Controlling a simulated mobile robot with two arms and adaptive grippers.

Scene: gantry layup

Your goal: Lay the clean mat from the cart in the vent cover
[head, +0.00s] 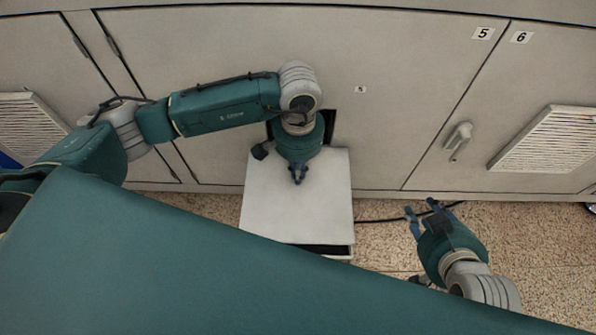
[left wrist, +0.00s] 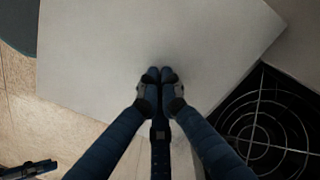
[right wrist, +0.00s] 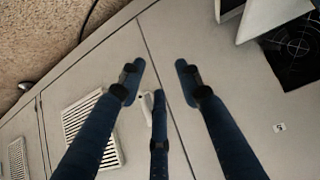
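The vent cover (head: 297,215) is a pale, plain panel swung out from the cabinet wall. A dark slot shows along its near end in the head view. It also shows in the left wrist view (left wrist: 130,40) and in part in the right wrist view (right wrist: 270,15). My left gripper (head: 298,176) has its fingertips together, at or just off the panel's face; I cannot tell whether they touch. The fingertips also show in the left wrist view (left wrist: 160,75). My right gripper (head: 424,212) is open and empty, right of the cover. I cannot make out the mat or the cart.
A dark opening with a round fan guard (left wrist: 265,130) lies beside the cover. Cabinet doors with a handle (head: 458,137) and a louvred vent (head: 548,140) are to the right. A black cable (head: 380,219) lies on the speckled floor.

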